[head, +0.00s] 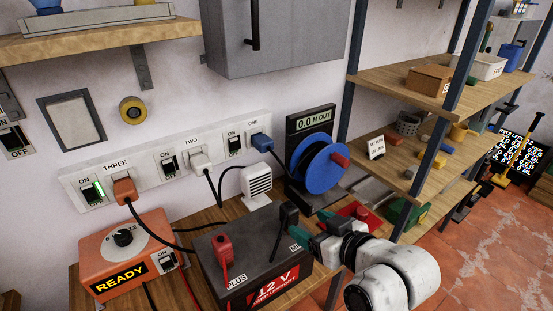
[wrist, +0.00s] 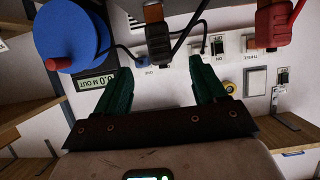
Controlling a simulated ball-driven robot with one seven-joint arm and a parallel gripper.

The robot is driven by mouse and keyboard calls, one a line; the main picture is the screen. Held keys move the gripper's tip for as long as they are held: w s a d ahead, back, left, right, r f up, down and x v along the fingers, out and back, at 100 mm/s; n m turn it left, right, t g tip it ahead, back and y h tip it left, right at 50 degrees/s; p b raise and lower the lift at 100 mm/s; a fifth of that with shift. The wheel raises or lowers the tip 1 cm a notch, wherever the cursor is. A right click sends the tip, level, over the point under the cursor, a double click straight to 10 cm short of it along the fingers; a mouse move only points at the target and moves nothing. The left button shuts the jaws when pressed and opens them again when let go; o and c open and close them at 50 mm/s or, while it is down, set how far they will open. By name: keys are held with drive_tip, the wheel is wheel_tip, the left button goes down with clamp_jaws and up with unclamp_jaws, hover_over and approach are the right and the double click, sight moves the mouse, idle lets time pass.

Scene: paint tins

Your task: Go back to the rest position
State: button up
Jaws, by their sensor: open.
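My gripper (head: 309,222) is at the lower middle of the head view, at the right end of the black 12 V battery (head: 262,262). In the wrist view its two green fingers (wrist: 160,66) are apart with nothing between them. A black clamp (head: 288,216) stands upright at the battery's right end, just left of my fingers. In the wrist view the black clamp (wrist: 156,32) shows beyond the fingertips, and I cannot tell the exact gap. A red clamp (head: 222,248) is on the battery's PLUS side and also shows in the wrist view (wrist: 274,22).
An orange charger (head: 125,252) reading READY stands left of the battery. A blue cable reel (head: 319,168) stands behind my gripper. The socket strip (head: 150,165) with plugs is on the wall. Shelves (head: 420,85) are at right. Cables run across the bench.

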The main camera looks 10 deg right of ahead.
drive_tip(key=s+d+f+m+g+h, duration=0.1)
drive_tip(key=s+d+f+g, duration=0.1)
drive_tip(key=s+f, duration=0.45)
drive_tip(key=s+d+f+m+g+h, duration=0.1)
drive_tip(key=s+d+f+g+h, duration=0.15)
drive_tip(key=s+f, duration=0.35)
drive_tip(key=s+d+f+m+g, duration=0.1)
drive_tip(key=s+d+f+g, duration=0.1)
drive_tip(key=s, duration=0.4)
drive_tip(key=s+d+f+m+g+h, duration=0.1)
drive_tip(key=s+d+f+g, duration=0.1)
drive_tip(key=s+f, duration=0.2)
drive_tip(key=s+d+f+m+g, duration=0.1)
drive_tip(key=s+d+f+g, duration=0.1)
drive_tip(key=s, duration=0.7)
drive_tip(key=shift+d+f+g+h, duration=0.15)
drive_tip(key=shift+f+g+h, duration=0.2)
drive_tip(key=shift+f+g, duration=0.1)
drive_tip(key=shift+w, duration=0.1)
